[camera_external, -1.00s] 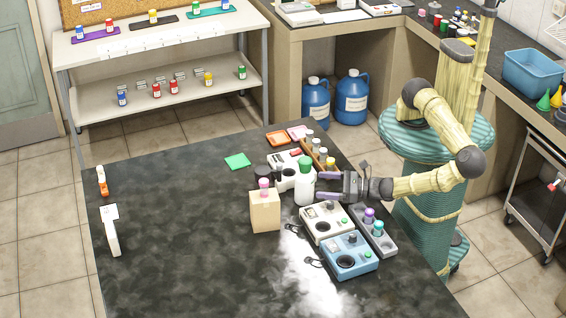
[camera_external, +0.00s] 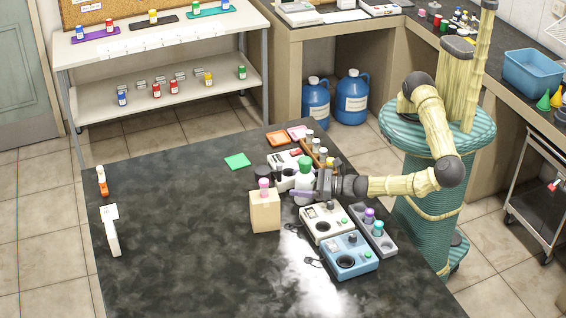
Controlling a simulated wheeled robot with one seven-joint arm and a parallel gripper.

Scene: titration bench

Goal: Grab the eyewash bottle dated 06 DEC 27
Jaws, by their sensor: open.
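A white bottle with a green cap (camera_external: 305,166) stands upright on the dark bench, behind the wooden block. Its date label cannot be read here, so I cannot tell whether it is the bottle dated 06 DEC 27. My gripper (camera_external: 304,191) is open and reaches in from the right at the bottle. One purple-grey finger shows across the front of the bottle's lower body; the other finger is mostly hidden behind the bottle. I cannot tell whether the fingers touch it.
A wooden block (camera_external: 265,212) with a pink-capped vial stands just left of the bottle. A white instrument (camera_external: 326,223), a blue instrument (camera_external: 350,258) and a grey vial rack (camera_external: 373,232) sit in front. The bench's left middle is clear.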

